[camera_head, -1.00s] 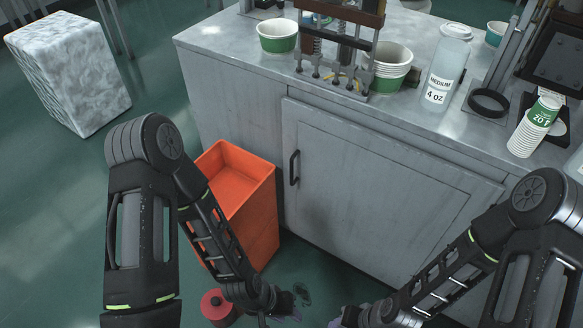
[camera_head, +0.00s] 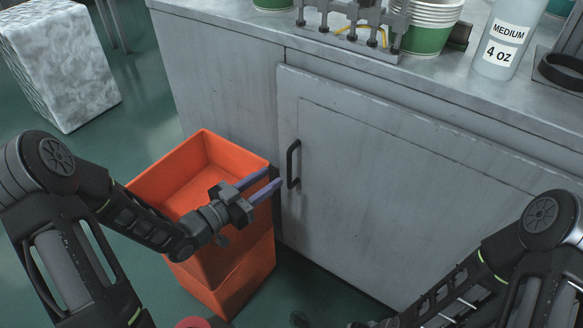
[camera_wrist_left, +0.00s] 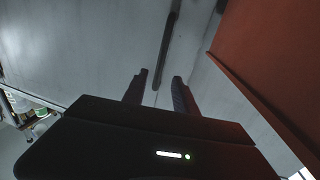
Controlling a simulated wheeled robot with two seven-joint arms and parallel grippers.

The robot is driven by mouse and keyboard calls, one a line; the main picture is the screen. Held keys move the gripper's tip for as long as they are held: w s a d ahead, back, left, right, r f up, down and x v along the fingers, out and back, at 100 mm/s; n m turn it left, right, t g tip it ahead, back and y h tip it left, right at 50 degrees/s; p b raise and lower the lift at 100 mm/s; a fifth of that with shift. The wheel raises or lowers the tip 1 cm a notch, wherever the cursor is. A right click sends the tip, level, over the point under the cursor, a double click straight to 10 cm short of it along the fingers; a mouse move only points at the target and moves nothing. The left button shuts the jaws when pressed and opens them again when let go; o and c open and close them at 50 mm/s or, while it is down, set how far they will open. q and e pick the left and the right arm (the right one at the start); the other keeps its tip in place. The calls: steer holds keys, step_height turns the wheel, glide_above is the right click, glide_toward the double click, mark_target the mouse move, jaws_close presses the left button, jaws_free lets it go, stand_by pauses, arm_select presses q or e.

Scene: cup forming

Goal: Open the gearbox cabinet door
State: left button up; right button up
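The grey cabinet door (camera_head: 370,180) is closed and has a black vertical bar handle (camera_head: 293,164) near its left edge. My left gripper (camera_head: 267,187) is open, with its two purple-tinted fingers pointing at the handle from the left, a short way off. In the left wrist view the fingers (camera_wrist_left: 157,90) are spread apart and empty. The handle (camera_wrist_left: 167,50) is beyond them, roughly in line with the space between them. My right arm (camera_head: 470,285) enters at the lower right of the head view, and its fingers are out of frame.
Orange stacked bins (camera_head: 225,270) stand against the cabinet, directly under and beside my left gripper. The metal counter top (camera_head: 330,58) above holds green-white paper cups (camera_head: 432,25), a bottle (camera_head: 505,40) and a press. A marbled block (camera_head: 60,65) stands at the left.

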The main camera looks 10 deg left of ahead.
mark_target(288, 166)
arm_select(q)
steer(key=shift+d, duration=0.1)
steer(key=b+x, duration=0.1)
steer(key=x, duration=0.6)
steer(key=shift+w+d, duration=0.15)
steer(key=shift+w, duration=0.2)
jaws_close()
stand_by(1.3)
